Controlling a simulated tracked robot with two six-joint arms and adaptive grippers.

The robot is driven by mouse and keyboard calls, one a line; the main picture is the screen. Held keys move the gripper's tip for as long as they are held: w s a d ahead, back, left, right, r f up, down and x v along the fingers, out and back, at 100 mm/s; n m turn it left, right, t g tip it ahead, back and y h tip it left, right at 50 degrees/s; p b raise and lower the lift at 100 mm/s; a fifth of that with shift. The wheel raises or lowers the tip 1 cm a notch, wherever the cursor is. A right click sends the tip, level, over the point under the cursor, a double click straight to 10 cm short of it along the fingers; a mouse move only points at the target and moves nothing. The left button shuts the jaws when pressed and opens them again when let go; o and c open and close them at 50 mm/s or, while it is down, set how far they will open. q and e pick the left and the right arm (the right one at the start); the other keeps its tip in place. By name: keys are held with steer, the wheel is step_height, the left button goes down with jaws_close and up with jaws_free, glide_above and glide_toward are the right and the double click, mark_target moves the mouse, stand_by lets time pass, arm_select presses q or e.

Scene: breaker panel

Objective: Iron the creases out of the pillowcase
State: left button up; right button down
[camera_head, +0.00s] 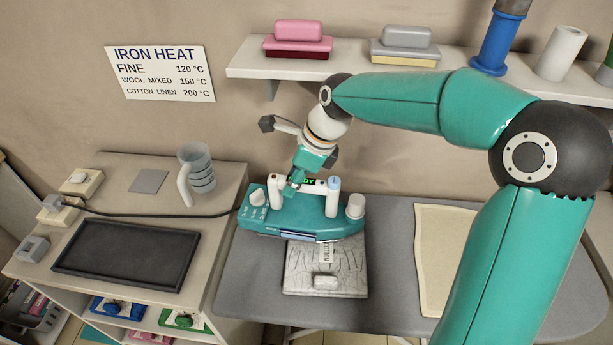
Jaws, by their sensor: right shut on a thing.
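A pale grey pillowcase (297,265) with dark crease lines lies on the board. The iron covers its far part. A small tag, its lettering hard to read, and a small pale block-like patch show on the pillowcase. My right gripper (296,182) comes down from above and is shut on the iron's handle. Its fingertips are partly hidden. My left gripper is not in view.
A dark rectangular tray (126,254) and a clear jug (198,170) are on the left cabinet. A cream cloth (440,250) lies right of the pillowcase, partly behind my arm.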

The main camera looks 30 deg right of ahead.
mark_target(326, 180)
steer(key=shift+w+a+r, duration=0.1)
steer(key=shift+w+a, duration=0.1)
steer(key=shift+w, duration=0.05)
steer(key=shift+d, duration=0.1)
steer(key=shift+s+d+b, duration=0.2)
steer(key=shift+s+d, duration=0.9)
steer(key=shift+d, duration=0.3)
steer(key=shift+s+d+b, duration=0.15)
steer(key=shift+s+d, duration=0.9)
steer(key=shift+d, duration=0.35)
steer(key=shift+s+d+f, duration=0.2)
steer(key=shift+s+d, duration=1)
steer(key=shift+d, duration=0.2)
